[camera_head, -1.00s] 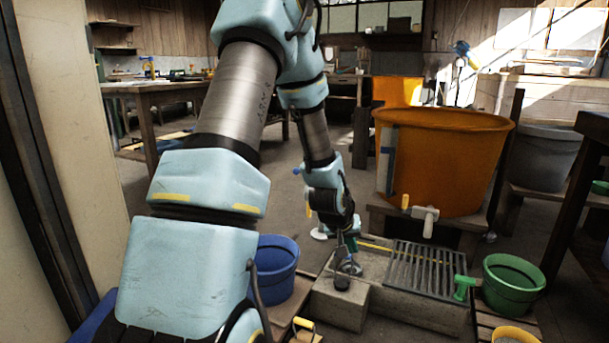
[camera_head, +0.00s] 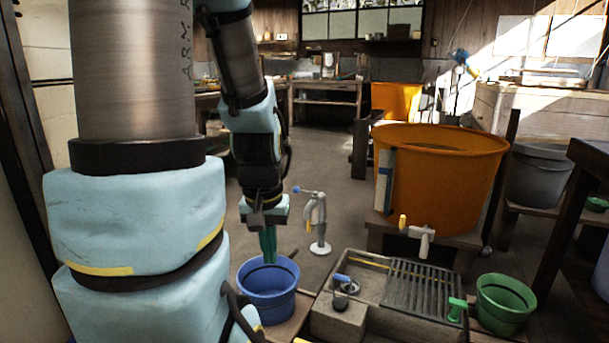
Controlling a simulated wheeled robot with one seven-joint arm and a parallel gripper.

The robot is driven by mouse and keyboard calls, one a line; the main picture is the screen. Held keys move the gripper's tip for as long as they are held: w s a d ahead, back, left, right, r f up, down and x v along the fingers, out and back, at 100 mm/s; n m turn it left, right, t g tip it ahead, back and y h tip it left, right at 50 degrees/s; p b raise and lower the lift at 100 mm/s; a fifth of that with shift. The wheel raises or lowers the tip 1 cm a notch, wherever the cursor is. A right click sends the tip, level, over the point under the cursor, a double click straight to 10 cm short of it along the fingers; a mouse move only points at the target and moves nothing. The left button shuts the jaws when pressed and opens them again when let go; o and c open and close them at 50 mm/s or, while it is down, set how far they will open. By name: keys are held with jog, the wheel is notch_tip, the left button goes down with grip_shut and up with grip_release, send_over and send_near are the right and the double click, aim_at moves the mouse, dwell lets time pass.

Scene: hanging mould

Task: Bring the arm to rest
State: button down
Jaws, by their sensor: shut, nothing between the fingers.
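My arm fills the left of the head view, with light blue shells and grey links. My gripper (camera_head: 268,246) hangs from its end, pointing down, with green fingers shut and nothing between them. It shows in front of and above the blue bucket (camera_head: 268,292); I cannot tell how high it is over the rim. Part of the bucket's back rim is hidden behind the fingers.
A grey post stand (camera_head: 322,225) is right of my gripper. A stone trough (camera_head: 365,315) with a slatted grate (camera_head: 420,288) lies at lower right. A large orange tub (camera_head: 445,185) stands behind it. A green bucket (camera_head: 505,302) is at far right. Open floor lies behind.

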notch_tip(320, 180, up, 32)
jog(key=p, duration=3)
jog(key=shift+f, duration=0.15)
